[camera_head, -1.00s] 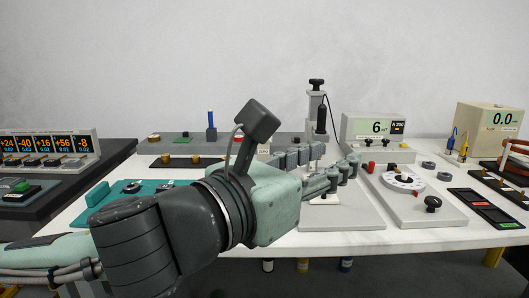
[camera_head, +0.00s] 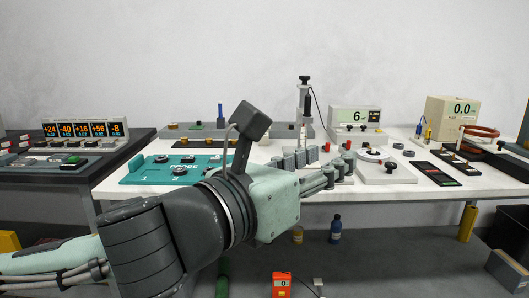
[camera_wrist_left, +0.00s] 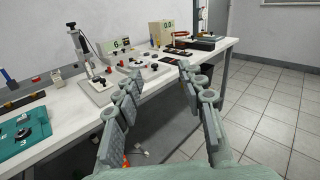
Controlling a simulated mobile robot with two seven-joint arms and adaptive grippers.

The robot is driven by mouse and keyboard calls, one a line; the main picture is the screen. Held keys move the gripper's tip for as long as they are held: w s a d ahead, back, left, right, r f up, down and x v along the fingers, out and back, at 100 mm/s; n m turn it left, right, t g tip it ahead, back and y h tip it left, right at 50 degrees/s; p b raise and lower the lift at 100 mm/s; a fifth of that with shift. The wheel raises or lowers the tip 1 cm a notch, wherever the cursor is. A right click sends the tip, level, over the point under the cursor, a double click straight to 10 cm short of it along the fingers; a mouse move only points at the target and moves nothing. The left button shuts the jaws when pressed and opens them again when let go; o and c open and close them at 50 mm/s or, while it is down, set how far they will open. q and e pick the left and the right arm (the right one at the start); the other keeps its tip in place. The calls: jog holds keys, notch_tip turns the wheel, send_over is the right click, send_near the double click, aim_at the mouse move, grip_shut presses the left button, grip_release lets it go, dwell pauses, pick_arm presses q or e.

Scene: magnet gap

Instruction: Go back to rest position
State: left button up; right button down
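My left gripper (camera_head: 331,166) reaches in from the left in the head view, in front of the white bench (camera_head: 420,187). In the left wrist view the same gripper (camera_wrist_left: 157,72) has its two fingers spread wide. Nothing is between them; bench edge and floor show through the gap. My right gripper is in neither view.
The bench holds a teal board (camera_head: 150,174), a meter reading 6 (camera_head: 354,117), a beige meter (camera_head: 452,118) and a dial plate (camera_head: 385,173). A dark table (camera_head: 85,170) with displays stands left. An orange box (camera_head: 282,284) is on the floor. Open tiled floor (camera_wrist_left: 270,110) lies right.

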pick_arm(q)
jog(key=w+a+f+n+y, duration=0.65)
jog(key=w+f+n, duration=0.5)
jog(key=n, duration=0.55)
jog(key=s+a+f+n+g+y+p, duration=0.1)
jog(key=a+f+n+y, duration=0.1)
jog(key=a+f+n, duration=0.5)
jog(key=a+f+n+g+y, duration=0.1)
jog(key=a+f+n, duration=0.25)
jog(key=f, duration=0.75)
jog(key=s+a+f+n+g+y, duration=0.1)
jog(key=s+a+f+n, duration=0.3)
jog(key=s+f, duration=0.4)
jog(key=s+a+f+n+g+y, duration=0.2)
jog(key=s+a+f+n+g, duration=0.2)
jog(key=s+a+f, duration=0.3)
jog(key=s+a+f+n+g+y, duration=0.1)
jog(key=s+a+f+n+g, duration=0.2)
jog(key=s+a+f+n, duration=0.3)
jog(key=s+f, duration=0.3)
jog(key=f, duration=0.3)
jog(key=shift+s+a+f+p, duration=0.15)
jog(key=shift+a+f+p, duration=0.1)
jog(key=shift+f+p, duration=0.15)
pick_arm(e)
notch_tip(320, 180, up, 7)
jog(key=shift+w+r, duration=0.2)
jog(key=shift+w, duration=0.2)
